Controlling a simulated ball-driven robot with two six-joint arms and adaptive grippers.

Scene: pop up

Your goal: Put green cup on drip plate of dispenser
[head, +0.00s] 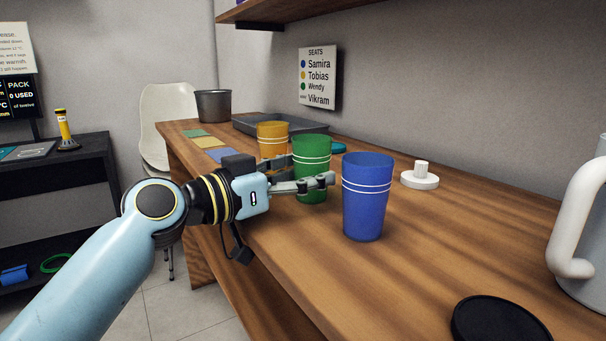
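The green cup (312,151), with white bands, stands upright on the wooden counter between the yellow cup and the blue cup. My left gripper (312,176) reaches it from the left. One finger lies across the cup's near side, low down, and the other passes behind it at the far side. The cup is between the fingers; I cannot tell whether they press on it. My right gripper is not in view. I see no clear dispenser or drip plate. A black round disc (500,321) lies at the front right; I cannot tell what it is.
The blue cup (367,197) stands close to the right of my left fingertips. The yellow cup (272,139) stands behind left. A white knobbed piece (420,177), a grey tray (262,124) and a large white-handled jug (585,235) are on the counter (440,235). The middle right is clear.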

